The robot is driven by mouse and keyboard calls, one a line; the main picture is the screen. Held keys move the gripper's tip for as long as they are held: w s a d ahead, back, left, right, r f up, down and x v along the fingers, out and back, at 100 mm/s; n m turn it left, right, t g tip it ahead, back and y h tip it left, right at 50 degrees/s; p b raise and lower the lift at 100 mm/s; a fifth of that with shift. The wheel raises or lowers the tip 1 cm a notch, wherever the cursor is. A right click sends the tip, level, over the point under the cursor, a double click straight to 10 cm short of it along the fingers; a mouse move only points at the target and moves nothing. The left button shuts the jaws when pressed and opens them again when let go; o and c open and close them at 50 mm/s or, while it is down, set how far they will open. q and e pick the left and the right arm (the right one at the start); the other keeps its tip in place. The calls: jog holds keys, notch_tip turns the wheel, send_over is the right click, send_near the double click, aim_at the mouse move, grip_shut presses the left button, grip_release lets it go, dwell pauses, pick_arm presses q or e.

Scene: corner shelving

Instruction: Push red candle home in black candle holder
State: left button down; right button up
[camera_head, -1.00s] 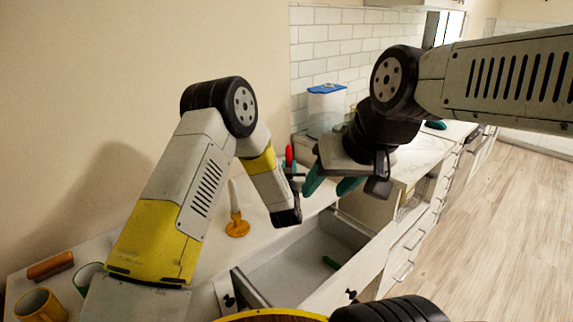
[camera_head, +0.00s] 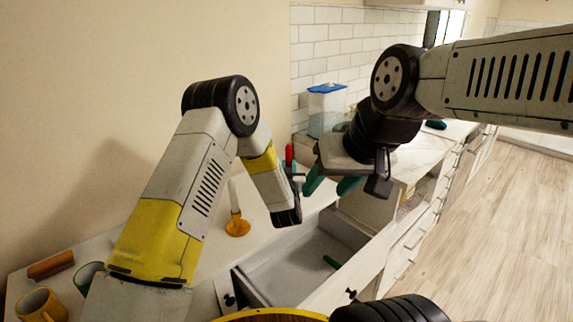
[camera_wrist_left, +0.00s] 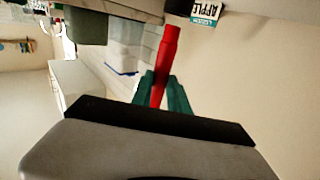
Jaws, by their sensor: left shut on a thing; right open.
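The red candle (camera_head: 289,154) stands up from my left gripper (camera_head: 293,171) in the head view. In the left wrist view the red candle (camera_wrist_left: 167,58) is between the teal fingers of my left gripper (camera_wrist_left: 162,92), which is shut on it. The candle's lower end is hidden by the fingers and wrist. My right gripper (camera_head: 332,183) is open and empty, its teal fingers pointing down, just right of the left gripper. I cannot make out a black candle holder in either view.
A white candle (camera_head: 234,196) stands in an orange holder (camera_head: 237,227) on the counter. An open drawer (camera_head: 283,274) holds a green object (camera_head: 330,262). A yellow mug (camera_head: 40,304), green mug (camera_head: 87,276) and brown block (camera_head: 50,265) sit at left. A blue-lidded container (camera_head: 326,112) stands behind.

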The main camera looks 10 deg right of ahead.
pick_arm(q)
jog(key=shift+f, duration=0.3)
dwell(0.4)
jog(key=shift+f, duration=0.35)
jog(key=shift+f, duration=0.9)
jog(key=c, duration=1.2)
grip_release()
jog(key=s, duration=0.5)
jog(key=s+a, duration=0.1)
jog(key=s, duration=0.1)
jog(key=shift+s+a, duration=0.1)
jog(key=shift+s, duration=0.15)
